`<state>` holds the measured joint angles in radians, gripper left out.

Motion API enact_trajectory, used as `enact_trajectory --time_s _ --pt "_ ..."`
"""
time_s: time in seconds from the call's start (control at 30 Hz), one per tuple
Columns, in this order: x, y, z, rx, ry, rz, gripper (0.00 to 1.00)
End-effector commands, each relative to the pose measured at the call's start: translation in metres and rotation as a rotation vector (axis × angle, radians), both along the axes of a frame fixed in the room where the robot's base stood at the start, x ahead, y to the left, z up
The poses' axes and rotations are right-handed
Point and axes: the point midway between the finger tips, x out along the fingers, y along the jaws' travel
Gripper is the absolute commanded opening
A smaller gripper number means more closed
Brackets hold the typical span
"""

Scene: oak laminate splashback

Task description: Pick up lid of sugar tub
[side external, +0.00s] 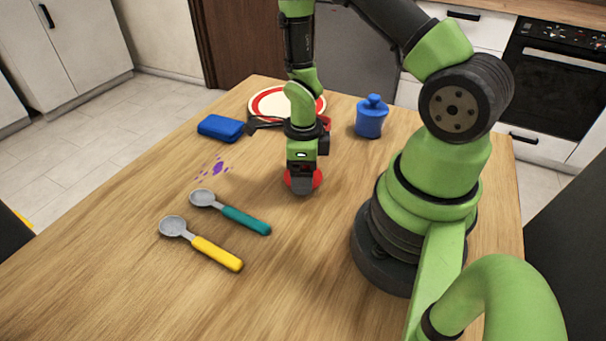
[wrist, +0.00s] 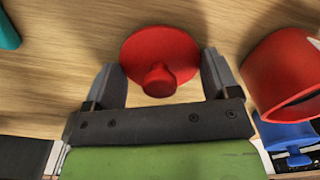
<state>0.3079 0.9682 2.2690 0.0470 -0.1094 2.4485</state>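A red round lid with a knob (wrist: 158,52) lies on the table, knob towards the camera in the wrist view. In the side view the red lid (side external: 316,180) shows partly behind my gripper (side external: 302,184). My gripper (wrist: 160,64) is open, with one finger on each side of the lid's knob; I cannot tell whether the fingers touch the lid. An open red tub (wrist: 285,75) stands to the right in the wrist view. In the side view the red tub (side external: 326,123) is mostly hidden by my gripper. No label showing sugar is readable.
A blue lidded tub (side external: 370,120) stands at the back right. A red-rimmed plate (side external: 262,101) and blue block-like object (side external: 220,128) lie at the back. Teal-handled (side external: 245,220) and yellow-handled (side external: 216,253) scoops lie at front left.

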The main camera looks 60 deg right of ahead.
Motion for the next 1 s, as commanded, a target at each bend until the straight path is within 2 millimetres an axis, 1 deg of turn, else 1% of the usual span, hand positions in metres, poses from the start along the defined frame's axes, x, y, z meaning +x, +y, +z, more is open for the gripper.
enact_trajectory --time_s 0.27,0.43,0.57,0.8,0.9,1.0 --pt "0.000 0.000 0.001 0.000 -0.001 0.000 0.59" --pt "0.001 0.000 0.010 -0.001 -0.002 -0.001 0.59" --pt "0.001 0.000 0.028 -0.001 -0.007 0.000 0.59" --pt "0.002 0.000 0.071 -0.002 -0.010 0.000 0.59" --pt "0.001 0.000 0.085 0.000 -0.007 0.000 0.59" --pt "0.002 -0.002 0.094 0.000 -0.005 -0.002 0.59"
